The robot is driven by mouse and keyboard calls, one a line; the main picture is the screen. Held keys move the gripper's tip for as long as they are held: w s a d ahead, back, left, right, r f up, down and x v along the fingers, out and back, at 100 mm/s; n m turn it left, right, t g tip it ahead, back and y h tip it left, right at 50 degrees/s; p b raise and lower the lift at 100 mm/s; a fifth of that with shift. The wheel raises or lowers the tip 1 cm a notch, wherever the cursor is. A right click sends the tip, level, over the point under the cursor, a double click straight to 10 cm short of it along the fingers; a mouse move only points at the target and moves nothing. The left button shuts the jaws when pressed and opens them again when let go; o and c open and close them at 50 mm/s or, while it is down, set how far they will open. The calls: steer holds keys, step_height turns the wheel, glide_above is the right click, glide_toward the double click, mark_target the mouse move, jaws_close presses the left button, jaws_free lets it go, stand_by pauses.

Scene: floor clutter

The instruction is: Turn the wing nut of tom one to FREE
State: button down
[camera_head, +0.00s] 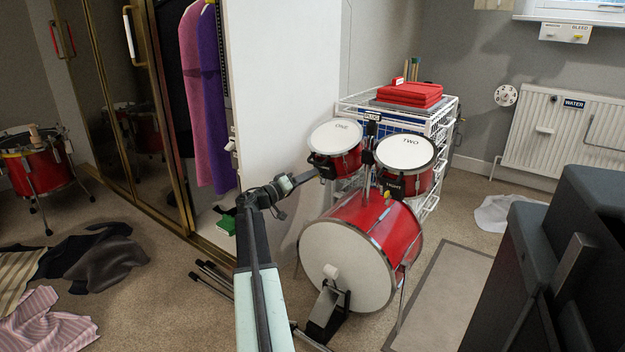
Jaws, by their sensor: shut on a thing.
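Tom one (336,137), a red drum with a white head marked ONE, sits on the left of the drum kit. My gripper (319,168) is at its lower left side, seen small and dark from behind. It is shut, apparently on the wing nut of tom one. The gripper hides the wing nut, so I cannot read its position. Tom two (405,151), marked TWO, stands to the right. Its yellow wing nut (387,194) shows with a dark label below it.
The red bass drum (345,265) with its pedal (327,308) stands below. A white wire basket unit (436,125) with red cloth is behind. A wardrobe panel (280,90) rises at left. Clothes (105,262) lie on the floor. A grey-bordered mat (440,300) is at right.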

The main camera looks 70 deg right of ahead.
steer(key=shift+s+d+f+n+g+b, duration=0.1)
steer(key=shift+s+f+n+g+b, duration=0.1)
steer(key=shift+n+g+b, duration=0.3)
stand_by(0.3)
steer(key=c, duration=1.5)
jaws_free()
steer(key=shift+r, duration=0.1)
steer(key=shift+w, duration=0.1)
